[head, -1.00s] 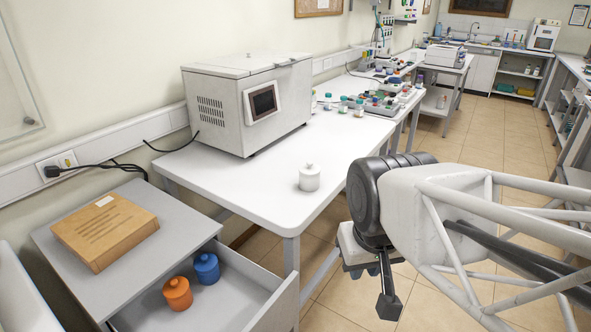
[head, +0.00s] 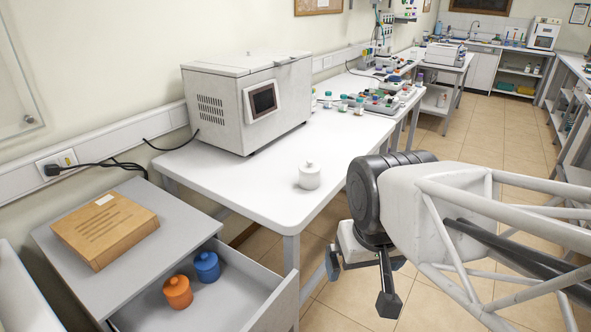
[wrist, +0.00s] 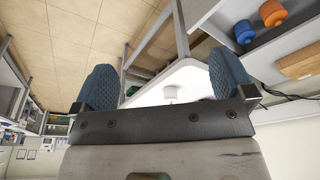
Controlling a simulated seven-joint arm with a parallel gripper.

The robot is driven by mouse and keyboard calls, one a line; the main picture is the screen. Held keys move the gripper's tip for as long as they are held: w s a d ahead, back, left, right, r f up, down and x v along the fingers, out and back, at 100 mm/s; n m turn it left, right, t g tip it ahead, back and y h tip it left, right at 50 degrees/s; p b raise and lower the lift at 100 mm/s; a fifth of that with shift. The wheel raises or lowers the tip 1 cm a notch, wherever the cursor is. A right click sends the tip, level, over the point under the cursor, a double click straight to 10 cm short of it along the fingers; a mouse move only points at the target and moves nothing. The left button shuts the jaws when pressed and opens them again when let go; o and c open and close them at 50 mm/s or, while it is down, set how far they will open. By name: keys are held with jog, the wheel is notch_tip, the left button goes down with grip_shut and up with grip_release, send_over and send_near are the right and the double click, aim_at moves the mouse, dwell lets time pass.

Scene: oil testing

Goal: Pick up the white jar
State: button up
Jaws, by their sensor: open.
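The white jar (head: 309,176) with a knobbed lid stands upright on the white table (head: 262,200), near its front right edge. My gripper (head: 360,281) is in front of the table, over the floor and to the right of the jar, apart from it. In the wrist view the two blue padded fingers of my gripper (wrist: 163,88) are spread wide with nothing between them. The jar (wrist: 170,92) shows small and distant between the fingers in that view.
A white boxy machine (head: 225,105) stands behind the jar. An open drawer (head: 262,295) at lower left holds an orange jar (head: 177,293) and a blue jar (head: 207,268). The tabletop around the white jar is clear.

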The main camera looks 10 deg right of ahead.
jog(key=w+d+n+t+h, duration=0.1)
jog(key=w+d+t, duration=0.3)
jog(key=w, duration=1.2)
jog(key=w+d+t+h, duration=0.1)
jog(key=w+d+t, duration=0.3)
jog(key=w, duration=1.2)
jog(key=w+d+f+n+t+y, duration=0.1)
jog(key=w+f+y, duration=0.1)
jog(key=w, duration=0.3)
jog(key=w+d+f+n+y, duration=0.1)
jog(key=w+f, duration=0.1)
jog(key=w, duration=0.4)
jog(key=n+y, duration=0.3)
jog(key=y, duration=0.3)
send_near(312, 167)
jog(key=x, duration=0.3)
jog(key=shift+a, duration=0.1)
jog(key=shift+x, duration=1.2)
